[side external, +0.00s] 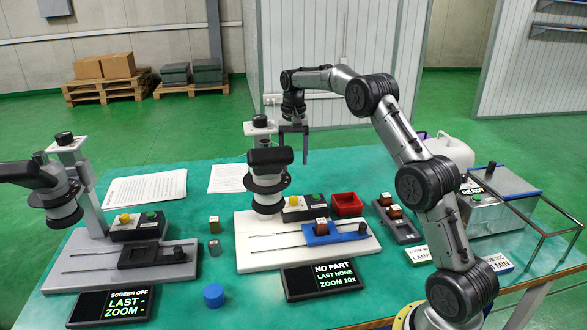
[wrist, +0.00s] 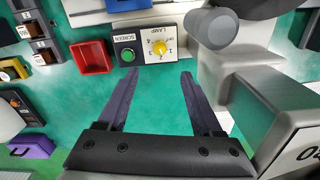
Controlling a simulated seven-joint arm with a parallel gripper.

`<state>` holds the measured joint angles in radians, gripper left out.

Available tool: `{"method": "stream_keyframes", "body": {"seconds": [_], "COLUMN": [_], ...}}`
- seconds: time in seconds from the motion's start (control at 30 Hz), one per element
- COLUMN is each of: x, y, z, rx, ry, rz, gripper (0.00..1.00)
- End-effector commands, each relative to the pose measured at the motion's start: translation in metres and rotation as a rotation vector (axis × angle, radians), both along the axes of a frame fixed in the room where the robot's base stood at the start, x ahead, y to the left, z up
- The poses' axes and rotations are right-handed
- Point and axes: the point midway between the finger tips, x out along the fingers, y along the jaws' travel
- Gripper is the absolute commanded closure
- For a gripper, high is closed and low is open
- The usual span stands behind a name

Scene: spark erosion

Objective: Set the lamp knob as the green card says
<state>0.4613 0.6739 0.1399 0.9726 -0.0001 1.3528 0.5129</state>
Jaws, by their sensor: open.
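The lamp knob (wrist: 159,47) is yellow, on a white dial marked LAMP, beside a green SCREEN button (wrist: 127,55) on a black control box. In the side external view this knob (side external: 292,201) is on the white microscope's base. The knob's setting is too small to read surely. My gripper (side external: 293,158) is open and empty, raised above and behind the white microscope. In the wrist view its fingers (wrist: 145,60) point toward the control box, apart from it. A pale card (side external: 418,255) reading ZOOM and LAMP is partly hidden by my arm; I cannot tell a green card.
A grey microscope with a similar yellow knob (side external: 126,218) stands at left. A red tray (side external: 347,204) is right of the white microscope, whose head (side external: 267,180) stands close to the knob. A screen (side external: 325,280) reads NO PART, ZOOM 10x. A blue cylinder (side external: 213,295) stands in front.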

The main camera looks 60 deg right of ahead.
Motion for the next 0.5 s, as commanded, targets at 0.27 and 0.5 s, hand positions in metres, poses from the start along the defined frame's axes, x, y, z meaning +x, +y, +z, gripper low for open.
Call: {"method": "stream_keyframes", "body": {"seconds": [0.27, 0.5], "x": [0.001, 0.000], "y": [0.000, 0.000], "z": [-0.035, -0.057], "rx": [0.003, 0.001], "ry": [0.005, 0.003], "rz": [0.494, 0.859], "gripper": [0.33, 0.33]}}
